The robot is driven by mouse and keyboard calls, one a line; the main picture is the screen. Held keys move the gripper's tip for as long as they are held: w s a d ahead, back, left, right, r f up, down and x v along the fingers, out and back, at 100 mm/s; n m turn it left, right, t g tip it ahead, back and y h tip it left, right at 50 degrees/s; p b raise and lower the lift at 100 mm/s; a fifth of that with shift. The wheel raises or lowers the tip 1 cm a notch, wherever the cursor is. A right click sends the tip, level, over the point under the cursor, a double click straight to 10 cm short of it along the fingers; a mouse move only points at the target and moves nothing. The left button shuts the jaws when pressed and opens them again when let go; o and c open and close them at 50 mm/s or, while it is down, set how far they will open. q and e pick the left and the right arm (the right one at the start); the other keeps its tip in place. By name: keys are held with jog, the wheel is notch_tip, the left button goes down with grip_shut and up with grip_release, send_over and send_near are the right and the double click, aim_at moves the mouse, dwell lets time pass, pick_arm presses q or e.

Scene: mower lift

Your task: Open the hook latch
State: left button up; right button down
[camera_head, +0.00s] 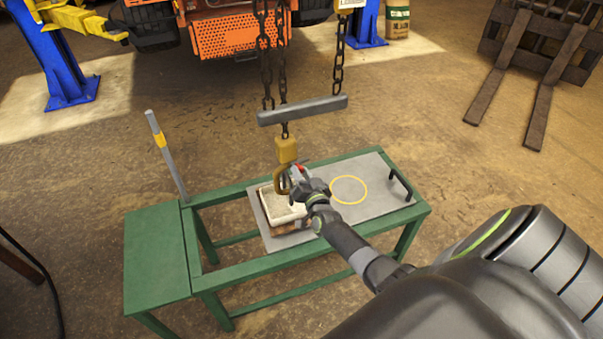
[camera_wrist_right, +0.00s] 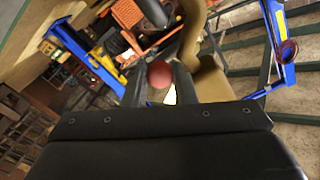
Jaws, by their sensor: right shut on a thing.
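A yellow-brown hook (camera_head: 286,150) hangs on a chain below a grey spreader bar (camera_head: 302,110), over the green bench. Its curved lower part is just left of my right gripper (camera_head: 294,177). In the right wrist view the hook's tan body (camera_wrist_right: 205,72) is close, right of the fingers. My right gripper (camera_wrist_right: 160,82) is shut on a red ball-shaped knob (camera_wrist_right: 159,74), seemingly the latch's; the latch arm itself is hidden. I cannot tell whether the latch is open. My left gripper is out of view.
A pale tray (camera_head: 283,207) sits below the hook on a grey plate (camera_head: 362,205) with a yellow ring and black handle. The green bench (camera_head: 155,255) carries an upright grey lever (camera_head: 167,155) at left. An orange mower (camera_head: 228,35) and blue posts (camera_head: 68,70) stand behind.

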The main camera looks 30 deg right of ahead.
jog(key=c, duration=1.2)
grip_release()
jog(key=v, duration=1.7)
jog(key=shift+s+a+r+p, duration=0.1)
jog(key=shift+s+a+p, duration=0.1)
jog(key=shift+p, duration=0.2)
